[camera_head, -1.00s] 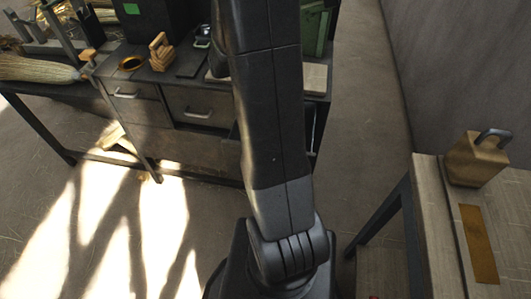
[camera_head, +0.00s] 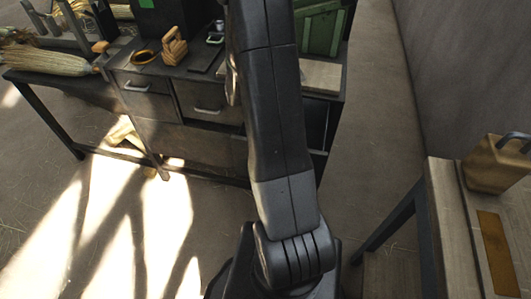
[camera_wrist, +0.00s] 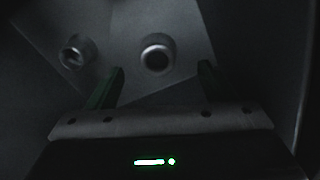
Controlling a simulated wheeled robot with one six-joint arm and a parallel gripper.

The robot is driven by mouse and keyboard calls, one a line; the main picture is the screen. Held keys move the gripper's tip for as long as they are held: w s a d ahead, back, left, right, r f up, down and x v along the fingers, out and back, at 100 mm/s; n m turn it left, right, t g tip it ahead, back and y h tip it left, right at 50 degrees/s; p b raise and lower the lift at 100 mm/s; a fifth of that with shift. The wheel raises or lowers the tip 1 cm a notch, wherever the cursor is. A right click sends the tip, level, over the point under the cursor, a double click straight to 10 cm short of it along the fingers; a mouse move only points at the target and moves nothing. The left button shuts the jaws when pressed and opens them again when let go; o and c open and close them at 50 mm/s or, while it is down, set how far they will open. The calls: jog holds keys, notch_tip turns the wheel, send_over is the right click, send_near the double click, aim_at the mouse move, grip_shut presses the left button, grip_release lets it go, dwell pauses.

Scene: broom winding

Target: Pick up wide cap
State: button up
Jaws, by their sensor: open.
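In the wrist view, two round caps show in a dark space on flat grey surfaces. The larger-looking cap (camera_wrist: 157,55), a ring with a dark centre, lies ahead between the finger lines and looks like the wide cap. A smaller-looking cap (camera_wrist: 75,52) lies to its left, outside the left finger. My gripper (camera_wrist: 161,68) is open and empty, its two greenish fingers pointing toward the larger cap. The gap left to the cap is hard to judge in the dark. In the head view my arm hides the gripper, and no cap can be made out.
A workbench with drawers (camera_head: 209,100) stands behind my arm. On it are a wooden block tool (camera_head: 174,46), a ring (camera_head: 145,57) and a green box (camera_head: 320,33). A broom head (camera_head: 50,60) lies at left.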

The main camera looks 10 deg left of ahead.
notch_tip(320, 180, down, 5)
jog(key=shift+w+f+b, duration=0.1)
jog(key=shift+w+b, duration=0.05)
jog(key=shift+b, duration=0.2)
jog(key=c, duration=1)
